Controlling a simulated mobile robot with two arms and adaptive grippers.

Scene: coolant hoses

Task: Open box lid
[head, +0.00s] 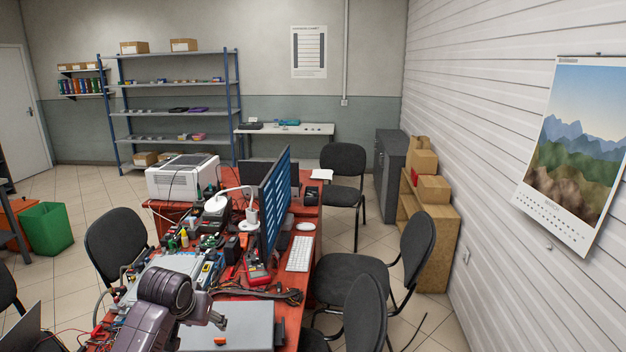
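A flat grey box (250,328) lies near the front edge of the red desk, at the bottom of the head view. Its grey lid appears closed, and a small orange piece (220,341) shows on it near the front. My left gripper (217,320) is at the box's left part, above or against the lid; I cannot tell whether it touches. Its dark fingers are small and partly hidden by my arm, so their opening is unclear. My arm also hides the box's left side. My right gripper is not in view.
The red desk (308,215) is crowded with tools and electronics left of and behind the box. Cables (280,295) lie just behind it. A monitor (274,205) and keyboard (299,254) stand farther back. Black chairs (352,283) stand close on the right.

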